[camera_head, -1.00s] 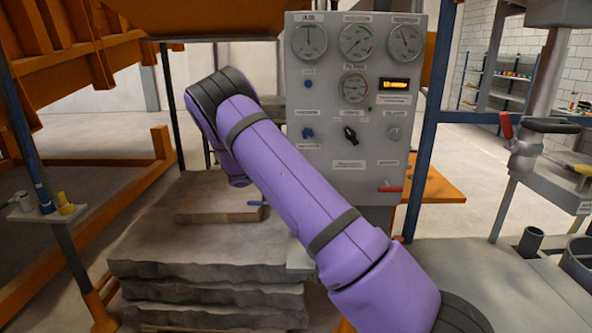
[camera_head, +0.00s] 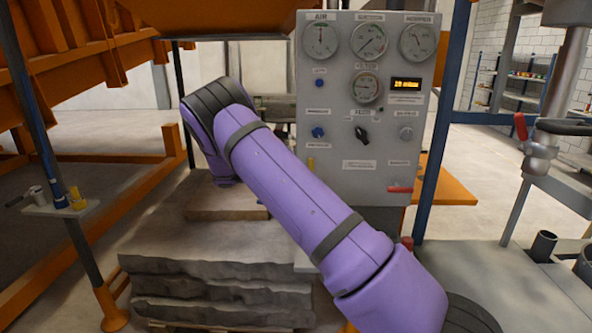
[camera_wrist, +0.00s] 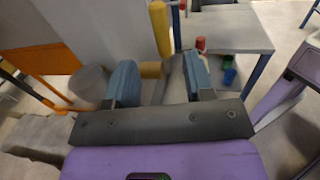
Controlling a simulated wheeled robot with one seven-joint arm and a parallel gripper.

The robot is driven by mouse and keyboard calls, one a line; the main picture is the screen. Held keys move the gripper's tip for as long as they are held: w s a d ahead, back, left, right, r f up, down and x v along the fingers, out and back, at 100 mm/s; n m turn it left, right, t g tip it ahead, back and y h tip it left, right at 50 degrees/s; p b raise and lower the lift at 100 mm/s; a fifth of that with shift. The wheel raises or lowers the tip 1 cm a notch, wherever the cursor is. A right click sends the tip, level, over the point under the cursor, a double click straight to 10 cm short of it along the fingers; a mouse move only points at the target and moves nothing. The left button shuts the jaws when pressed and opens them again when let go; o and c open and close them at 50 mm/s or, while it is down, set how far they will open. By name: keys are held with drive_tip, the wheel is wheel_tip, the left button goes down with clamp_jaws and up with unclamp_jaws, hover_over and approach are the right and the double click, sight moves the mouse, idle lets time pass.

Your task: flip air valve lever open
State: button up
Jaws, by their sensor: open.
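A yellow lever (camera_wrist: 160,28) stands nearly upright in the wrist view, just beyond my fingertips, with a yellow round piece (camera_wrist: 150,70) below it between the fingers. I take this for the air valve lever. A small yellow part (camera_head: 311,163) shows at the lower left of the grey gauge panel (camera_head: 345,185) in the head view, partly behind my arm. My gripper (camera_wrist: 158,66) is open, with blue-grey fingers apart and nothing clearly held. Contact with the lever cannot be told. In the head view my purple arm hides the gripper.
A red lever (camera_head: 400,189) is at the panel's lower right. Stacked stone slabs (camera_head: 215,265) lie left below my arm. An orange frame (camera_head: 130,195) stands at the left. A grey table (camera_wrist: 235,30) and a red-topped part (camera_wrist: 200,43) show in the wrist view.

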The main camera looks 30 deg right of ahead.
drive_tip(key=shift+v, duration=1.55)
